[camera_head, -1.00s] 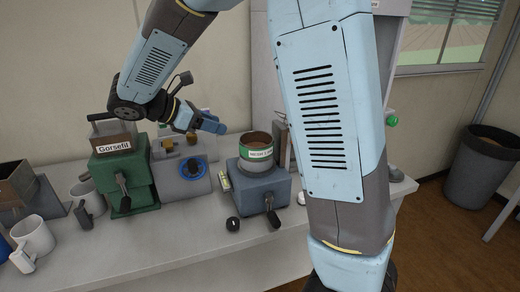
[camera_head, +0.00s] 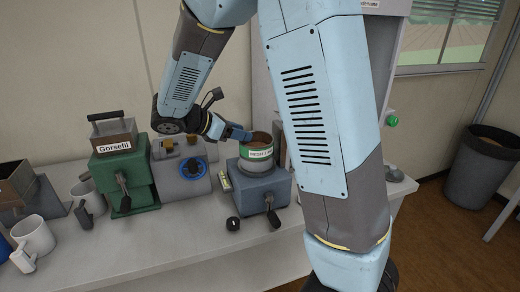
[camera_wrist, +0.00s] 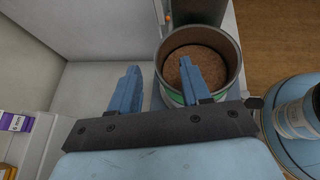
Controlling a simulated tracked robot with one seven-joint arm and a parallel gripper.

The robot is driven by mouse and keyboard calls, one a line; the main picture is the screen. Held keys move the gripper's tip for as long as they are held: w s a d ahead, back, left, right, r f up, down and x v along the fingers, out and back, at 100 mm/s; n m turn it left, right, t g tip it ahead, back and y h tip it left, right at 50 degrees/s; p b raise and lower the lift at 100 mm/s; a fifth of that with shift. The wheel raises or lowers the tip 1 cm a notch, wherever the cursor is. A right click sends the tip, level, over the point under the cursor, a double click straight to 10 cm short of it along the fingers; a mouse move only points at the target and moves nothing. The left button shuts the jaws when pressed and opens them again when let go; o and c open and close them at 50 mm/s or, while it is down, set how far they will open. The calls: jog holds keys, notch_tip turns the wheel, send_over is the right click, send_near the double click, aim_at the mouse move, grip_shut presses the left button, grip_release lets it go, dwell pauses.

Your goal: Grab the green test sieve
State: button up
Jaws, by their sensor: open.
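The green test sieve (camera_head: 256,152) is a round metal cup with a green label band and brown soil inside. It sits on top of a blue-grey machine (camera_head: 262,188) with a front crank. My gripper (camera_head: 244,136) is at the sieve's upper left rim in the head view. In the wrist view, my gripper (camera_wrist: 160,85) is open with its two blue fingers apart. The right finger is over the opening of the sieve (camera_wrist: 238,75), and the left finger is outside it, so the near-left wall appears to lie between them. Whether a finger touches the wall cannot be told.
A green machine (camera_head: 122,181) labelled Gorsefil and a grey machine with a blue dial (camera_head: 182,184) stand to the left. Mugs (camera_head: 33,236) stand at the far left. A small black knob (camera_head: 233,224) lies before the sieve's machine. The front of the bench (camera_head: 170,250) is clear.

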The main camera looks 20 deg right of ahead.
aim_at(256, 137)
jog(key=shift+x, duration=1.95)
grip_shut()
